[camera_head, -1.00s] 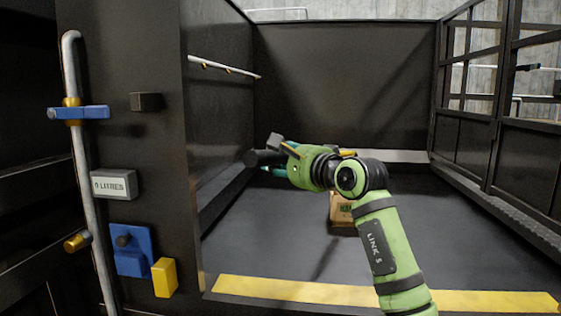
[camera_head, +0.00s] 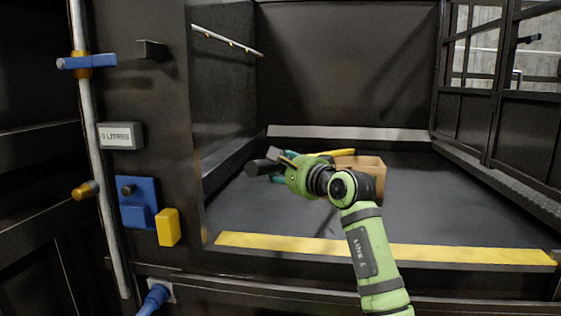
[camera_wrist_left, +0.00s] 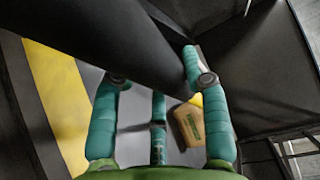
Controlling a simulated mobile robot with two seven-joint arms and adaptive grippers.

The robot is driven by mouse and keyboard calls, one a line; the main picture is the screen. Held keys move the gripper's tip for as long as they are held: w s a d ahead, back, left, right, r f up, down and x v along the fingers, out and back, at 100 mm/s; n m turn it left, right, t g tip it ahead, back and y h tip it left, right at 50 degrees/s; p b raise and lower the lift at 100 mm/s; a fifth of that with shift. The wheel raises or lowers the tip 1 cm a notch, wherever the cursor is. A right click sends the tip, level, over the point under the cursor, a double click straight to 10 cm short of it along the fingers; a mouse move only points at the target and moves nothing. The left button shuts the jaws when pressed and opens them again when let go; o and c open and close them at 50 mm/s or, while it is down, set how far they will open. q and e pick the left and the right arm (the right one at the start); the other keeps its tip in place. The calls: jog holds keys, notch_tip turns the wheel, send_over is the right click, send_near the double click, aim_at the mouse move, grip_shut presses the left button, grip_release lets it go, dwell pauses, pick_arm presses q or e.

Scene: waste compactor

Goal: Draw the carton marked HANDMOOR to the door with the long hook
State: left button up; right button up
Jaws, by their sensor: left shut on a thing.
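The tan carton (camera_head: 372,170) stands on the dark floor inside the compactor, partly hidden behind my left arm in the head view. It also shows in the left wrist view (camera_wrist_left: 190,124), with a dark marking too small to read. My left gripper (camera_head: 283,168), with teal fingers, is shut on the long hook. The hook's thick dark shaft (camera_wrist_left: 130,45) crosses between the fingers in the left wrist view. Its yellow end (camera_head: 335,153) shows beside the carton; whether they touch I cannot tell. My right gripper is not in view.
A yellow strip (camera_head: 300,244) marks the compactor's front sill. A dark wall post with a blue switch box (camera_head: 137,203) and yellow block (camera_head: 168,227) stands left. Barred panels (camera_head: 480,110) line the right. Open floor lies right of the carton.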

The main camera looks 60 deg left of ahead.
pick_arm(q)
jog(key=shift+f, duration=0.15)
jog(key=shift+s+d, duration=0.2)
jog(key=shift+a, duration=0.1)
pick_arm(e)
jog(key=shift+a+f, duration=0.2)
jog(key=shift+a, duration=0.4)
